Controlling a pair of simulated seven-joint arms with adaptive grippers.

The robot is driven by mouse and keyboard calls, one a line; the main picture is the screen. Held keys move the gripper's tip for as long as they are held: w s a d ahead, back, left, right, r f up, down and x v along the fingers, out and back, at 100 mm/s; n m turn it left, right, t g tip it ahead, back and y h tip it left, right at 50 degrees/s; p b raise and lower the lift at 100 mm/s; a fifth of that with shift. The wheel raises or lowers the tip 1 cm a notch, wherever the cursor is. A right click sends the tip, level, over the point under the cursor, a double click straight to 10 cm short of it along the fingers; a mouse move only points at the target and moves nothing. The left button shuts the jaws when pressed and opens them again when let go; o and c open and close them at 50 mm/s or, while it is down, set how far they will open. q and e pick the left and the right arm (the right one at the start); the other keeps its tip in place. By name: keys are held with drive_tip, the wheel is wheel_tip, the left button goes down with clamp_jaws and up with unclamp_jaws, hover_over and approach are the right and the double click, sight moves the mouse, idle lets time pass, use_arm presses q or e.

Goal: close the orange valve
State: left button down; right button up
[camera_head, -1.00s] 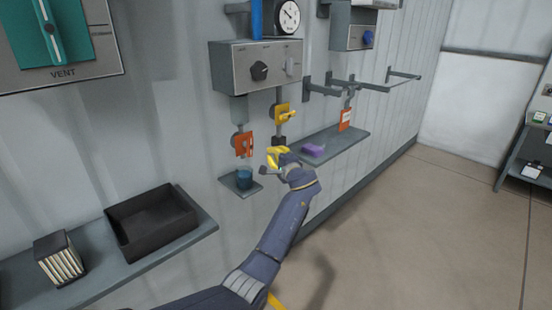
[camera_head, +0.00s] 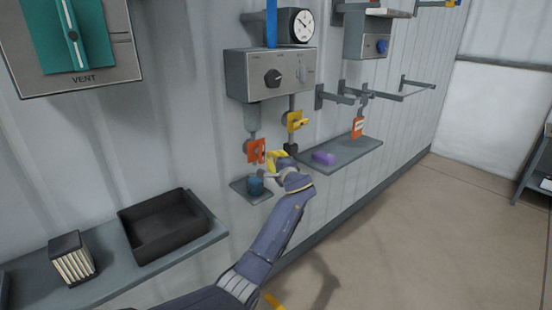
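The orange valve (camera_head: 256,151) is on the wall under the grey control box, below a grey pipe fitting. Its orange handle looks flat and upright, but it is too small to read its turn exactly. My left gripper (camera_head: 277,161), with yellow fingers, is just right of and slightly below the orange valve. A small gap shows between them in the picture. No object shows in the fingers, and their opening is too small to judge. My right gripper is not in view.
A yellow valve (camera_head: 296,121) is above right of the gripper. A black bin (camera_head: 166,226) is at lower left.

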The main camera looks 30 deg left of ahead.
use_arm(q)
drive_tip(key=shift+s, duration=0.15)
drive_tip(key=shift+s+a+f+m, duration=0.1)
drive_tip(key=shift+s+f+m, duration=0.1)
drive_tip(key=shift+m, duration=0.3)
idle(0.4)
